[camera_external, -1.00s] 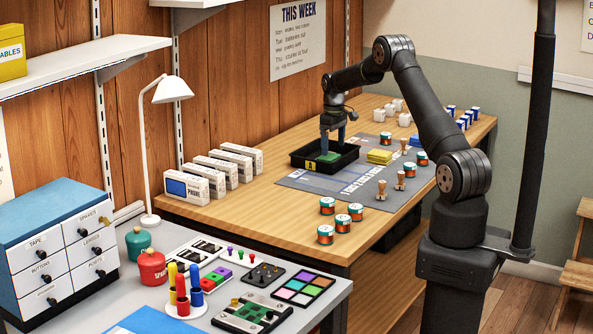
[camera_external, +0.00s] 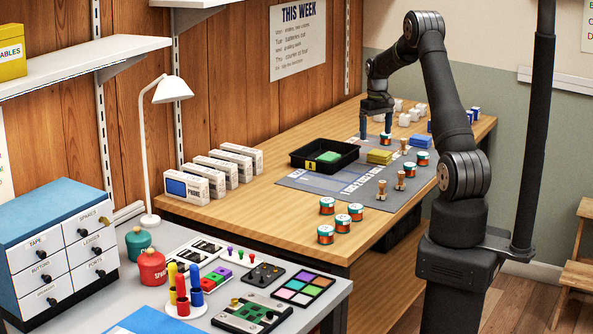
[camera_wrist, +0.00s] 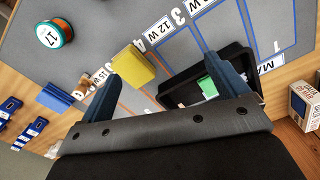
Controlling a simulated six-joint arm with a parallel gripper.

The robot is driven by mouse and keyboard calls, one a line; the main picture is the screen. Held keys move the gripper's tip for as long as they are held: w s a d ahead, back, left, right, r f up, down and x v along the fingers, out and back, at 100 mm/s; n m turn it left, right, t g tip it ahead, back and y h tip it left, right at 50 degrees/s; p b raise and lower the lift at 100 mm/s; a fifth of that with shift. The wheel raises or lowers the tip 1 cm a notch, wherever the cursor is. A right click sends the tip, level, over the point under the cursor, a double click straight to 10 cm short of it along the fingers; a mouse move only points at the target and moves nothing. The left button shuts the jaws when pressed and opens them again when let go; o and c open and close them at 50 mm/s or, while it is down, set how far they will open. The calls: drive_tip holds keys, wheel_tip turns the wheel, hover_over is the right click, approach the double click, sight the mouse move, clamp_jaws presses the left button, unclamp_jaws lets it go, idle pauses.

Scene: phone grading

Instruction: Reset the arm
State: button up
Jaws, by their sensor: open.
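My gripper (camera_external: 376,124) is open and empty above the far part of the grey mat (camera_external: 298,180), to the right of the black tray (camera_external: 297,161). In the wrist view its two blue fingers (camera_wrist: 152,80) are spread wide apart with nothing held between them. A green block (camera_external: 328,157) lies in the black tray, and it shows partly behind the right finger in the wrist view (camera_wrist: 208,87). A yellow block (camera_external: 379,157) sits on the mat in front of my gripper, clear of the fingers.
Tins with orange and teal bands (camera_external: 386,139) and wooden stamps (camera_external: 381,190) stand on and around the mat. A blue block (camera_external: 421,141) lies at the right. White boxes (camera_external: 405,119) stand at the back, phone boxes (camera_external: 188,185) along the left. The air above the near tabletop is clear.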

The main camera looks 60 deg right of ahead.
drive_tip(key=s+a+m, duration=0.4)
drive_tip(key=s+m, duration=0.8)
drive_tip(key=s, duration=0.1)
drive_tip(key=w+a+f, duration=0.1)
drive_tip(key=w+f, duration=0.2)
drive_tip(key=w, duration=0.2)
drive_tip(key=shift+a+f+m, duration=0.35)
drive_tip(key=shift+a+m, duration=0.05)
drive_tip(key=shift+o, duration=0.9)
